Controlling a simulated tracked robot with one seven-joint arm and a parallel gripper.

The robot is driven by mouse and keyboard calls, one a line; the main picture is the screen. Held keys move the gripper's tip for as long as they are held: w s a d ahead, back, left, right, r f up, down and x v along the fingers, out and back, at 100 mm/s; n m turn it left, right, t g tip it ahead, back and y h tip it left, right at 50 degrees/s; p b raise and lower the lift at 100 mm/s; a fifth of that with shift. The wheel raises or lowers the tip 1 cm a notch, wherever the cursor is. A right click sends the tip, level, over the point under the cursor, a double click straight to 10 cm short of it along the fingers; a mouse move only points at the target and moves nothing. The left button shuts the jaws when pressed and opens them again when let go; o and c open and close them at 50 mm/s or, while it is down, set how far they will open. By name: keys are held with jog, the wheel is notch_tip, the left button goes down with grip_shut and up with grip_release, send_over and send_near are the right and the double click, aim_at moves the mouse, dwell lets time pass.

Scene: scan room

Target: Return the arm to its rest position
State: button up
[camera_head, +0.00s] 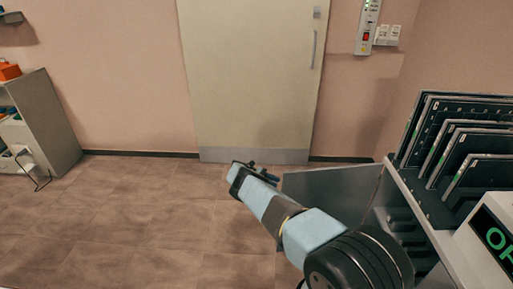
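My arm, light blue with black joints, reaches from the bottom right toward the middle of the camera_head view. My gripper (256,169) is at its far end, small and dark, seen over the floor in front of the door. No object shows in it. Its fingers are too small and partly hidden by the wrist, so I cannot tell whether they are open or shut.
A pale closed door (250,75) stands ahead. At right, a cabinet (330,187) with a grey panel bears several dark upright boards (465,125) and a display (492,238). A shelf unit (45,115) stands at left. The brown floor (140,220) is clear at left.

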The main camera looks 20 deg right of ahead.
jog(key=w+d+r+m+t+y, duration=0.1)
jog(key=w+d+r+m+y, duration=0.1)
jog(key=r, duration=0.6)
jog(key=w+d+r+m+y, duration=0.1)
jog(key=d+r+y, duration=0.1)
jog(key=r, duration=0.6)
jog(key=w+d+r+m+t+y, duration=0.1)
jog(key=w+d+r+m+y, duration=0.15)
jog(key=r, duration=0.55)
jog(key=s+r+m+t+y, duration=0.15)
jog(key=s+r, duration=0.35)
jog(key=r, duration=0.6)
jog(key=s+r+t+y, duration=0.2)
jog(key=s+r+t, duration=0.15)
jog(key=r, duration=0.75)
jog(key=s+a+r+m+t+y, duration=0.1)
jog(key=s+a+r+t, duration=0.25)
jog(key=s+r, duration=0.55)
jog(key=s+a+r+m+t+y, duration=0.15)
jog(key=s+a+r, duration=0.45)
jog(key=s, duration=0.6)
jog(key=s+a+t, duration=0.2)
jog(key=s+a, duration=0.2)
jog(key=s, duration=0.7)
jog(key=s+a+t, duration=0.3)
jog(key=s+a, duration=0.1)
jog(key=s, duration=0.7)
jog(key=shift+t+y, duration=0.3)
jog(key=shift+y, duration=0.05)
